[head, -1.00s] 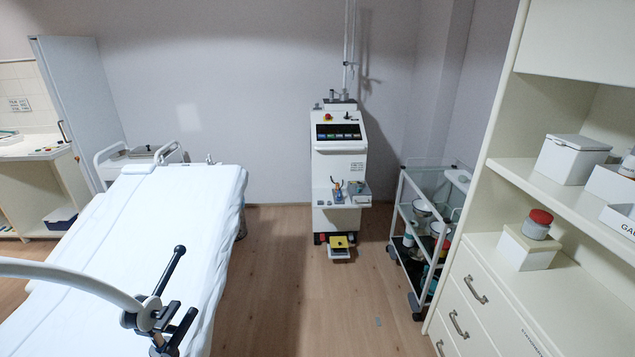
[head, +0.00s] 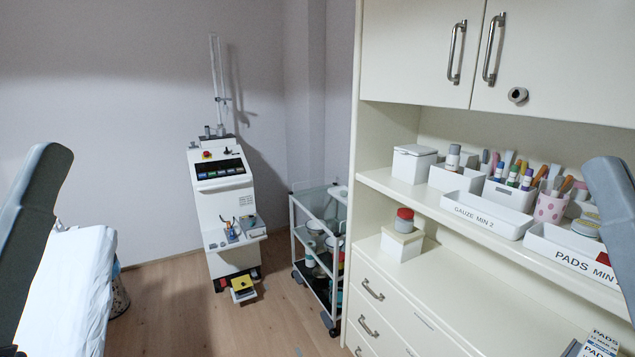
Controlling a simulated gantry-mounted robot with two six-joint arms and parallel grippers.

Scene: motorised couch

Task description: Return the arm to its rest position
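In the head view a grey link of my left arm rises at the left edge, in front of the white-covered couch (head: 75,290). A grey link of my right arm comes down at the right edge, in front of the shelf unit. Neither gripper's fingers show, so I cannot see whether they are open or hold anything. The curved white arm with black handles is not in this view. Only the right-hand part of the couch shows.
A white machine (head: 222,195) stands by the back wall. A glass-shelved trolley (head: 320,250) stands beside the cabinet (head: 410,285). A red-lidded jar (head: 404,220) sits on a cream box. A gauze tray (head: 480,215) is on the shelf.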

